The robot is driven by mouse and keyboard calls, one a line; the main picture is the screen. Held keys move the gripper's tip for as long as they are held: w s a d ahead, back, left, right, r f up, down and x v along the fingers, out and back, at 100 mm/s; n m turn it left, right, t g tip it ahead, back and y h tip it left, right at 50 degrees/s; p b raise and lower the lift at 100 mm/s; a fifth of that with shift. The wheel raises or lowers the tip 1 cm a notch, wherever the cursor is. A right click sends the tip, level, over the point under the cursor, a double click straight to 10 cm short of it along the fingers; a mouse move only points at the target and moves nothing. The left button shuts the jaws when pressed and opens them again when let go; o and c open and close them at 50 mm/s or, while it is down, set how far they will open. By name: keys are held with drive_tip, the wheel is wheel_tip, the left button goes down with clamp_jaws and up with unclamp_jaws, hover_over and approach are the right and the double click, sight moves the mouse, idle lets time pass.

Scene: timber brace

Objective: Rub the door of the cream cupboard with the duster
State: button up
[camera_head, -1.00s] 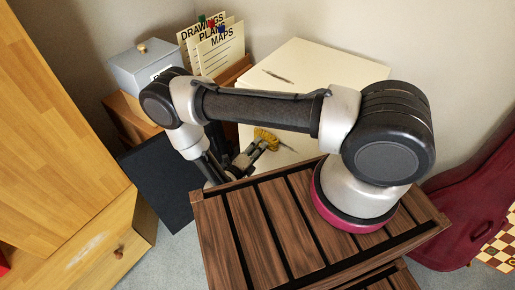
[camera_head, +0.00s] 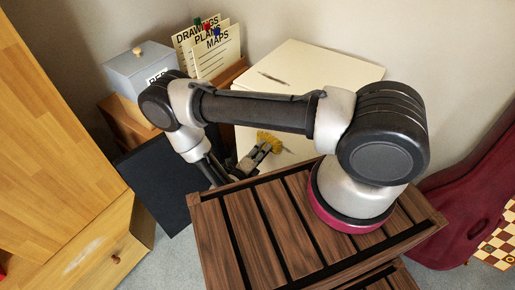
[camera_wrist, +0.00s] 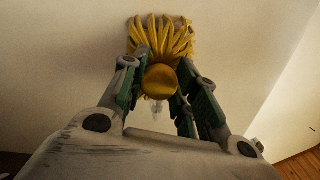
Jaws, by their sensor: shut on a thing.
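The cream cupboard (camera_head: 320,70) stands behind my arm, its pale top and part of its front showing in the head view. The duster (camera_head: 270,141) has yellow strands and is held low against or close to the cupboard's front. My gripper (camera_head: 258,154) is shut on the duster's handle. In the wrist view the duster's yellow head (camera_wrist: 160,35) lies at or close to a broad cream surface (camera_wrist: 60,50), and its round yellow handle end (camera_wrist: 160,80) sits between the fingers of my gripper (camera_wrist: 160,72). A faint pale smudge shows on the surface just beyond the handle. Contact is hard to judge.
A pen (camera_head: 272,78) lies on the cupboard top. A grey box (camera_head: 140,70) and paper folders (camera_head: 210,48) stand to the left. A dark panel (camera_head: 160,180) stands below them. A wooden drawer unit (camera_head: 110,240) is at the left, a maroon case (camera_head: 465,220) at the right.

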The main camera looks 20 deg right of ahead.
drive_tip(key=shift+s+d, duration=0.8)
drive_tip(key=shift+s, duration=0.2)
drive_tip(key=shift+s+d, duration=0.8)
drive_tip(key=shift+s, duration=0.15)
drive_tip(key=shift+s+d+f, duration=0.15)
drive_tip(key=shift+s+d, duration=0.55)
drive_tip(key=shift+s, duration=0.25)
drive_tip(key=shift+s+d+f, duration=0.1)
drive_tip(key=shift+s+d, duration=0.6)
drive_tip(key=shift+s, duration=0.2)
drive_tip(key=shift+s+d, duration=0.35)
drive_tip(key=shift+s, duration=0.3)
drive_tip(key=shift+s+d, duration=0.35)
drive_tip(key=shift+s, duration=0.25)
drive_tip(key=shift+w+a, duration=0.9)
drive_tip(key=shift+w, duration=0.2)
drive_tip(key=shift+w+a, duration=0.85)
drive_tip(key=shift+w, duration=0.25)
drive_tip(key=shift+w+a+r, duration=0.25)
drive_tip(key=shift+w+a, duration=0.8)
drive_tip(key=w+a, duration=0.2)
drive_tip(key=w, duration=0.1)
drive_tip(key=w+a, duration=0.1)
drive_tip(key=w, duration=0.1)
drive_tip(key=shift+w+a, duration=0.15)
drive_tip(key=shift+w, duration=0.05)
drive_tip(key=shift+v, duration=3)
